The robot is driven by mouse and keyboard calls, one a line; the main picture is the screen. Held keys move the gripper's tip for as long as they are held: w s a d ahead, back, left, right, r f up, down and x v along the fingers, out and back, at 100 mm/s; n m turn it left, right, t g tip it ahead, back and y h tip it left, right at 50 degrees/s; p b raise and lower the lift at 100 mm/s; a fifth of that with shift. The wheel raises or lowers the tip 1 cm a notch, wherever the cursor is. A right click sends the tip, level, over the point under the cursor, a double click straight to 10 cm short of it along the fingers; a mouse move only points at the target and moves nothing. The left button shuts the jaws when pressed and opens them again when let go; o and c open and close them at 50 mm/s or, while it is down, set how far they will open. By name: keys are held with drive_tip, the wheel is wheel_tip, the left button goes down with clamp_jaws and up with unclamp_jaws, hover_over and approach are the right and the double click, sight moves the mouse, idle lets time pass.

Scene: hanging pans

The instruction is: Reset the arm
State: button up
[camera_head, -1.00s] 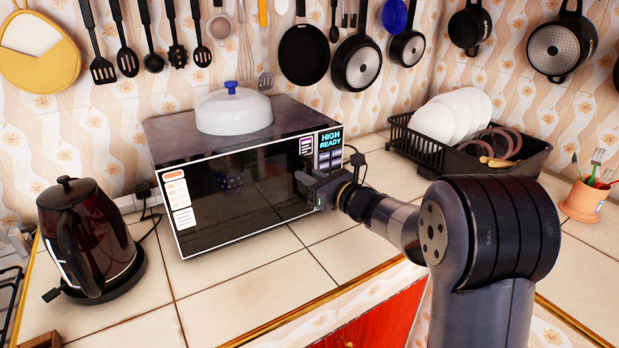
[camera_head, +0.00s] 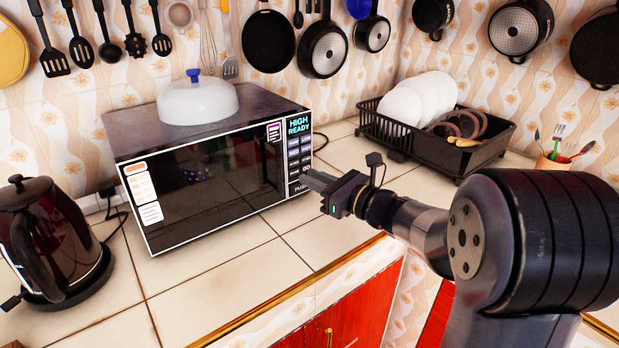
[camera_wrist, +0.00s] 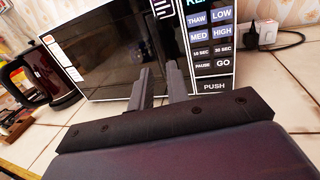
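My gripper (camera_head: 314,183) is in front of the lower right corner of the microwave (camera_head: 205,180), near its button panel. The wrist view shows the two fingers of my gripper (camera_wrist: 161,84) apart, with a gap and nothing between them. They point at the microwave front, between the dark door (camera_wrist: 110,62) and the button panel (camera_wrist: 210,45). The door looks closed. The head view shows a gap between the fingertips and the front, though its size is hard to judge.
A dark red kettle (camera_head: 50,240) stands left of the microwave. A white lid (camera_head: 198,103) sits on top of it. A black dish rack (camera_head: 440,148) with plates is at the back right, near a utensil cup (camera_head: 551,170). Pans (camera_head: 268,42) and utensils hang on the wall.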

sight(280, 166)
drive_tip(key=p+x, duration=0.2)
drive_tip(key=x, duration=0.9)
drive_tip(key=shift+s+d+m+t+h, duration=0.3)
drive_tip(key=shift+s+t, duration=0.1)
drive_tip(key=shift+s, duration=0.15)
drive_tip(key=shift+w+f, duration=0.1)
